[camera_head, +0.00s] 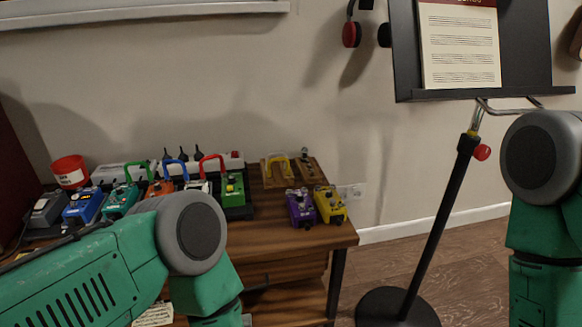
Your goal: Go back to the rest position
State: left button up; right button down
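My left arm (150,250) comes in from the lower left, in front of the wooden table, with its grey round joint over the table's front area. Its forearm points down and leaves the bottom of the picture, so the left gripper is hidden or out of frame. My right arm (545,220) shows at the right edge, also pointing down. Its gripper is out of frame below. No object is seen held by either arm.
A wooden table (290,238) carries several pedals, including a green (232,188), a purple (300,207) and a yellow one (329,204). A red cup (70,172) stands at the back left. A music stand (436,225) stands on the floor between table and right arm.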

pick_arm(q)
jog(key=s+a+f+m+g+h, duration=0.5)
jog(key=a+m, duration=0.3)
jog(key=m, duration=0.4)
jog(key=s+a+m+g+y, duration=0.1)
jog(key=s+a+m+g, duration=0.3)
jog(key=s, duration=0.3)
jog(key=s+a+m+g, duration=0.4)
jog(key=s+m+g, duration=0.1)
jog(key=s, duration=0.2)
notch_tip(320, 180, up, 15)
jog(key=s+p, duration=0.1)
jog(key=p, duration=1.3)
jog(key=shift+s, duration=0.25)
jog(key=shift+r, duration=0.25)
jog(key=c, duration=0.6)
jog(key=shift+f, duration=0.1)
grip_shut()
